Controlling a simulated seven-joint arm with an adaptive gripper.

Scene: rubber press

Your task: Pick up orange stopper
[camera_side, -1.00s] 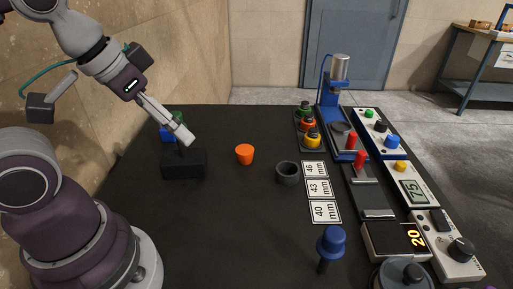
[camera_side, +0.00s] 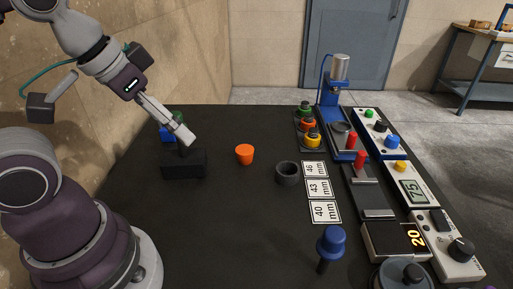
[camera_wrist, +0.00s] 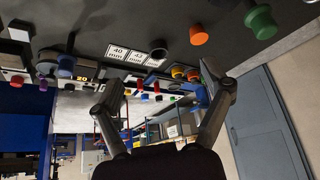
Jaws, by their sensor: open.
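The orange stopper (camera_side: 244,155) stands alone on the black table, between a dark block (camera_side: 184,164) and a dark grey cup (camera_side: 287,173). It also shows near the top of the wrist view (camera_wrist: 198,36). My gripper (camera_side: 184,137) is to the left of the stopper, above the dark block, and apart from the stopper. In the wrist view my gripper (camera_wrist: 160,90) has its two fingers spread wide with nothing between them.
Green (camera_wrist: 261,22) and blue (camera_side: 166,135) pieces are behind my gripper. White size cards (camera_side: 319,188), coloured stoppers (camera_side: 308,124), a blue press (camera_side: 338,110) and control boxes (camera_side: 410,184) fill the right side. A blue-topped tool (camera_side: 331,242) stands in front.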

